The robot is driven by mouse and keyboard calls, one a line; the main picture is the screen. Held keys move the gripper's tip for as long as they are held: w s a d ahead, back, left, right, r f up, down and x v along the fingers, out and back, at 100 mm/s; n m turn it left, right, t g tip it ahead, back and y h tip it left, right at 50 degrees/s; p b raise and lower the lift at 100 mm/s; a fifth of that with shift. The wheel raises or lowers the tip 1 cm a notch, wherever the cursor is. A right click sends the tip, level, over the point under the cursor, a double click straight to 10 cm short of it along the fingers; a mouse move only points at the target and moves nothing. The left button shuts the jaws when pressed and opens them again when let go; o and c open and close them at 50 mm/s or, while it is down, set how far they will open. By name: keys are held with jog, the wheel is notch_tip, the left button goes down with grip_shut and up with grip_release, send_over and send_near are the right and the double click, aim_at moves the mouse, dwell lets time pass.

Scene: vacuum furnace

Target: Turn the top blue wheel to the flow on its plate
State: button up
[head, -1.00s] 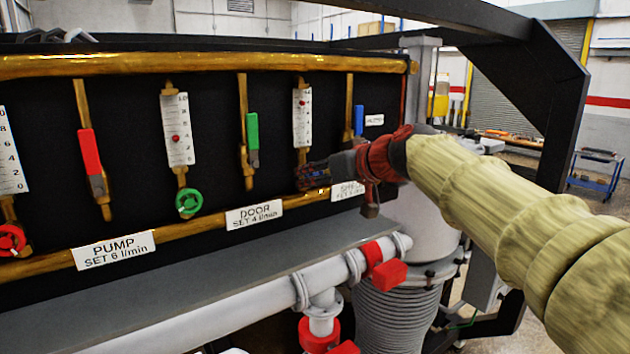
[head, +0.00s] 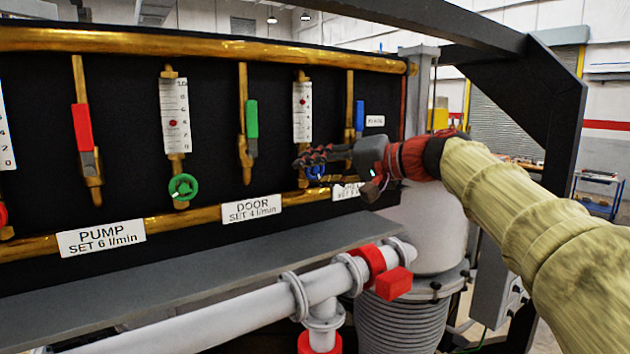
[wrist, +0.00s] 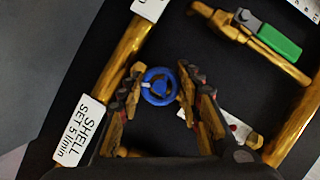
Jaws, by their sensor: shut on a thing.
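The blue wheel (head: 316,172) sits at the foot of the rightmost flow tube on the black panel, partly hidden by my gripper (head: 310,160). In the wrist view the blue wheel (wrist: 158,86) lies between my two fingers (wrist: 160,84), which are shut on its rim from both sides. The plate (wrist: 82,130) beside it reads "SHELL SET 5 l/min". In the head view this plate (head: 346,191) is partly covered by my gripper. The white flow scale (head: 302,118) above the wheel has a red float (head: 303,101) in its upper part; its exact reading is too small to tell.
Green (head: 252,118) and blue (head: 359,115) lever handles flank the rightmost scale. A grey ledge (head: 200,282) and white pipe (head: 240,313) run below.

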jog(key=m+y+b, duration=0.1)
jog(key=m+b, duration=0.1)
jog(key=m, duration=0.1)
jog(key=shift+f+m+y+b, duration=0.2)
jog(key=shift+m+y+b, duration=0.1)
jog(key=shift+y+b, duration=0.1)
jog(key=shift+r+m+t+y+b, duration=0.1)
jog(key=shift+m+t+y+b, duration=0.3)
jog(key=shift+m+b, duration=0.65)
jog(key=shift+m, duration=0.45)
jog(key=o, duration=1.2)
jog(key=shift+c, duration=0.2)
jog(key=shift+r, duration=0.1)
jog(key=shift+p, duration=0.35)
